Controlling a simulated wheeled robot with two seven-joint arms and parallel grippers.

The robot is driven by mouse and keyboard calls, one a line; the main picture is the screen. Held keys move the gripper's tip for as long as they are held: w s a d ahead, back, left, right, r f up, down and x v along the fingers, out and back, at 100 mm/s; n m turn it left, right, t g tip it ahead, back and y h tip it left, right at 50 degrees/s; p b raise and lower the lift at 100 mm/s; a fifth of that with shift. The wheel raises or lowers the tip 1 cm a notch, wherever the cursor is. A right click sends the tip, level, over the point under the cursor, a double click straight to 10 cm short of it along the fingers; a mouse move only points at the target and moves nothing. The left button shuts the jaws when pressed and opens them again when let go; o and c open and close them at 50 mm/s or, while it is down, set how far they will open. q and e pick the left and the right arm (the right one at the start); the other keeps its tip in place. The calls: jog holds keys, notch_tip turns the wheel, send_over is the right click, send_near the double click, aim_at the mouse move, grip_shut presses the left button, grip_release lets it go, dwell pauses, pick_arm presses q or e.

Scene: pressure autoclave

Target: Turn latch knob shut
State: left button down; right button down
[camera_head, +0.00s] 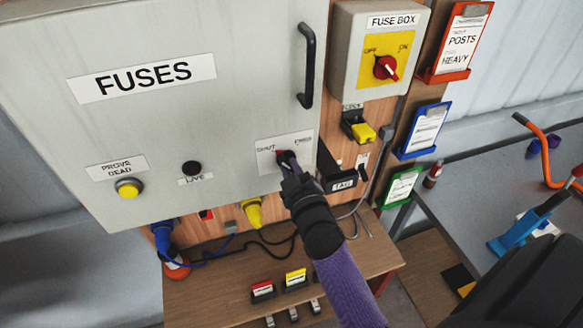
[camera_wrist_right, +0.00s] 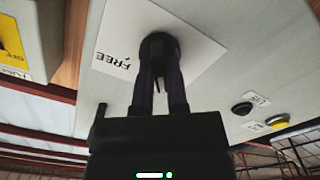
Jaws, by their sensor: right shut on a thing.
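The grey cabinet door marked FUSES (camera_head: 200,130) fills the upper left of the head view and looks closed. Near its lower right corner is a white plate (camera_head: 268,160) with SHUT at its left and FREE at its right. My right gripper (camera_head: 287,158) is shut on the latch knob there and hides most of it in the head view. In the right wrist view the dark round latch knob (camera_wrist_right: 158,42) sits between the fingertips of my right gripper (camera_wrist_right: 159,72). I cannot tell which way the knob points. My left gripper is not in view.
A black door handle (camera_head: 307,66) stands out above the plate. The fuse box (camera_head: 345,50) with a red switch (camera_head: 386,67) is at the upper right. A yellow plug (camera_head: 252,212) and cables hang below the door, over a wooden shelf (camera_head: 215,300).

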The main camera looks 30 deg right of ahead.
jog(key=shift+n, duration=0.9)
jog(key=c, duration=0.6)
grip_release()
jog(key=shift+c, duration=0.2)
jog(key=b+v, duration=0.1)
jog(key=v, duration=0.9)
jog(key=shift+d, duration=0.1)
